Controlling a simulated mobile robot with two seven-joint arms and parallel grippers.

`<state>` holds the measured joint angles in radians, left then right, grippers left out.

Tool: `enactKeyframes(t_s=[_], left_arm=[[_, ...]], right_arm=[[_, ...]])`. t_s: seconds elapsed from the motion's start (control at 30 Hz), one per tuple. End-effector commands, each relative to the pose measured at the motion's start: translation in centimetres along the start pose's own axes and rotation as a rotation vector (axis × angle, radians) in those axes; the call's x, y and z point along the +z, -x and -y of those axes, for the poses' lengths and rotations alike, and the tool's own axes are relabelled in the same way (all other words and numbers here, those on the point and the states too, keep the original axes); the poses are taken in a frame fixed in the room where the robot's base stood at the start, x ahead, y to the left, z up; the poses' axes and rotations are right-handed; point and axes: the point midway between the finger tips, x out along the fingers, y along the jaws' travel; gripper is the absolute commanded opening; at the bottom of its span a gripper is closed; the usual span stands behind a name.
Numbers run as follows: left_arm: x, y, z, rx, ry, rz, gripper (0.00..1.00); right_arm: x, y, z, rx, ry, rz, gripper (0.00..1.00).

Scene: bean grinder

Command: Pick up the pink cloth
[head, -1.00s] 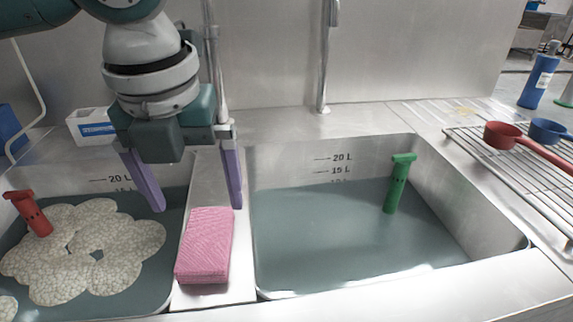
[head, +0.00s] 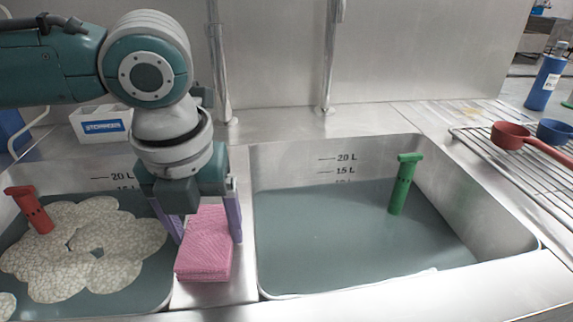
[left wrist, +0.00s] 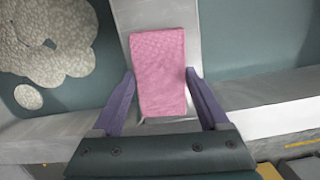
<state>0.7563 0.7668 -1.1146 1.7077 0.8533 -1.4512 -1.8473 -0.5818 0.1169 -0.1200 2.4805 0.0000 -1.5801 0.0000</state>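The pink cloth (head: 204,256) is a folded, textured block lying on the metal divider (head: 240,288) between the two sinks. My left gripper (head: 207,240) is over the cloth, pointing down, with one purple finger on each side of it. In the left wrist view the cloth (left wrist: 159,72) lies between the open fingers (left wrist: 159,82), with a small gap visible on at least one side. The far end of the cloth is partly hidden by the gripper in the head view. My right gripper is not in view.
The left sink holds water, foam (head: 70,285) and a red plug (head: 28,208). The right sink (head: 340,240) holds water and a green plug (head: 402,184). A wire rack with a red scoop (head: 510,136) is at right. A white box (head: 100,124) and faucet pipes stand behind.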

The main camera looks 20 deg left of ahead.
Motion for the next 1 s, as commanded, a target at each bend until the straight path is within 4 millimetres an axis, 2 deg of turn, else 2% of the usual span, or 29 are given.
enactKeyframes(t_s=[0.07,0.47,0.77,0.87,1.0], left_arm=[[0.0,0.0,0.0,0.0,0.0,0.0,0.67],[0.0,0.0,0.0,0.0,0.0,0.0,0.22],[0.1,0.3,0.0,-0.001,0.0,0.001,0.22],[0.2,1.0,0.1,-0.002,0.001,0.001,0.22],[0.6,3.2,0.0,-0.002,0.0,0.004,0.22]], right_arm=[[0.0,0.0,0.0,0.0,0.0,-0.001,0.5],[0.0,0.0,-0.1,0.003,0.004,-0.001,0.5],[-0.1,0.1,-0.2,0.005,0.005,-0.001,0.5],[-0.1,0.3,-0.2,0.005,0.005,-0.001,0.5],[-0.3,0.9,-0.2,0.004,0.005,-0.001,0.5]])
